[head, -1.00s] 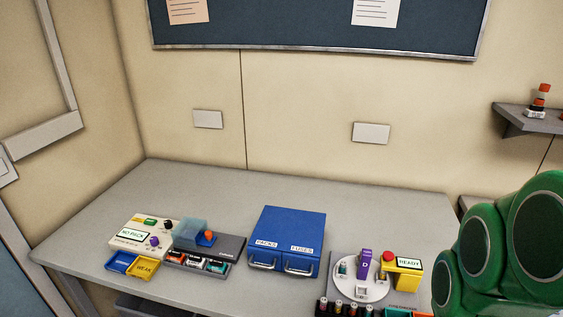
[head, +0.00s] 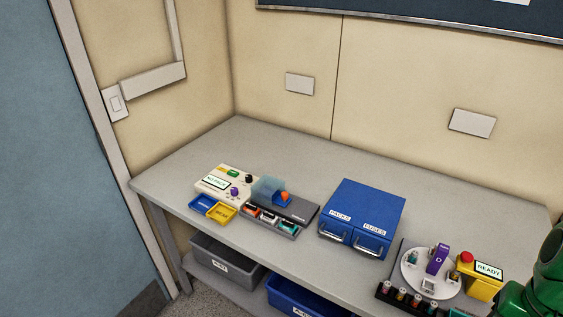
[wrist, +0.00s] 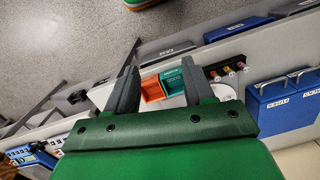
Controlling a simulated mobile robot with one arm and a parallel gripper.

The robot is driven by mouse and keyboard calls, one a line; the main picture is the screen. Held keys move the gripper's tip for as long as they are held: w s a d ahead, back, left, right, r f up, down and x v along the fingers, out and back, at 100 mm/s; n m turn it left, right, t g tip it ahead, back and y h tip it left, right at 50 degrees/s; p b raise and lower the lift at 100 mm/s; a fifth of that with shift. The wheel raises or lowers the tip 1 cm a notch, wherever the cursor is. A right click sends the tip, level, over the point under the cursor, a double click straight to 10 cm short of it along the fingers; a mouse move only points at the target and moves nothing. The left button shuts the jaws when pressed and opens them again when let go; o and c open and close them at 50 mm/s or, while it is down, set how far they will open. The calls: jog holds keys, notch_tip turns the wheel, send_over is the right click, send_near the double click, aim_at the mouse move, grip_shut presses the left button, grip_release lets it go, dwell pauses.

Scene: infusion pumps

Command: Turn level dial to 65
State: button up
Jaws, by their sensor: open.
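A cream control unit (head: 212,189) stands at the left end of the bench in the head view. It has a green-on-white display that seems to read "NO PACK", a green button, a black knob (head: 249,178) and a purple knob (head: 234,191). I cannot tell which knob is the level dial, and no dial numbers are legible. My gripper (wrist: 128,85) is open and empty in the wrist view, its dark fingers apart above the bench, far from the control unit. In the head view only part of my green arm shows at the right edge.
Blue and yellow trays (head: 212,209) sit before the unit. A grey rack (head: 272,221), a blue PACKS/FUSES drawer box (head: 361,218) and a round white turntable (head: 430,285) with a yellow READY box (head: 480,277) stand to the right. Grey bench (head: 300,165) behind them is clear.

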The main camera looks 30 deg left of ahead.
jog(key=w+a+r+h, duration=0.1)
jog(key=w+r+h, duration=0.15)
jog(key=w, duration=0.95)
jog(key=w+a+r+t, duration=0.2)
jog(key=w+a+t, duration=0.1)
jog(key=w+a, duration=1.15)
jog(key=w+a+f+n+t, duration=0.15)
jog(key=w+a, duration=0.25)
jog(key=a, duration=0.7)
jog(key=w+a+f, duration=0.2)
jog(key=w+a, duration=0.1)
jog(key=a, duration=0.8)
jog(key=s+a+f, duration=0.2)
jog(key=a, duration=0.6)
jog(key=s+a+f+n+y, duration=0.1)
jog(key=s+a+f, duration=0.1)
jog(key=a, duration=0.6)
jog(key=s+a+f+n+t, duration=0.1)
jog(key=s+a, duration=0.3)
jog(key=a, duration=0.4)
jog(key=shift+a+f+y, duration=0.25)
jog(key=shift+f+y, duration=0.1)
jog(key=shift+f, duration=0.4)
jog(key=y, duration=0.1)
send_near(234, 189)
jog(key=shift+n, duration=0.45)
jog(key=shift+x, duration=4.25)
